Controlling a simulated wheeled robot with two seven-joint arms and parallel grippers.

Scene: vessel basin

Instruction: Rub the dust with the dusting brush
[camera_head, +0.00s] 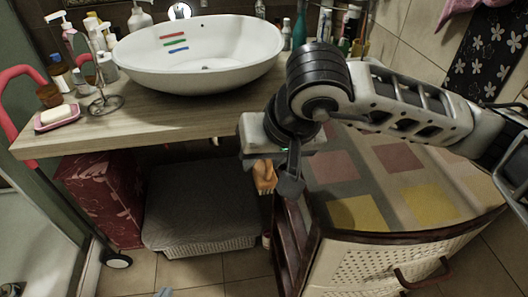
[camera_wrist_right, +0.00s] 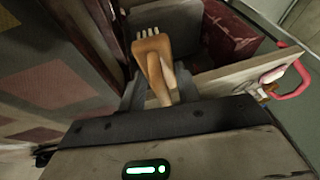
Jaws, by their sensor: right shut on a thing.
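The dusting brush has an orange-brown wooden body (camera_head: 264,174) and pale bristles. It hangs in front of the counter's right end in the head view and shows large in the right wrist view (camera_wrist_right: 153,60). My right gripper (camera_head: 280,178) is shut on the brush, below and to the right of the basin. The white oval basin (camera_head: 135,55) stands on the counter. Short red, green and blue streaks (camera_head: 175,42), seemingly the dust, lie on its inner back wall. The brush is apart from them.
The wooden counter (camera_head: 150,125) holds a soap on a pink dish (camera_head: 57,117), a wire stand (camera_head: 104,100) and several bottles at left. More bottles stand behind the basin at right. A patterned cabinet (camera_head: 335,215) lies below my right arm. A grey-topped basket (camera_head: 200,205) sits under the counter.

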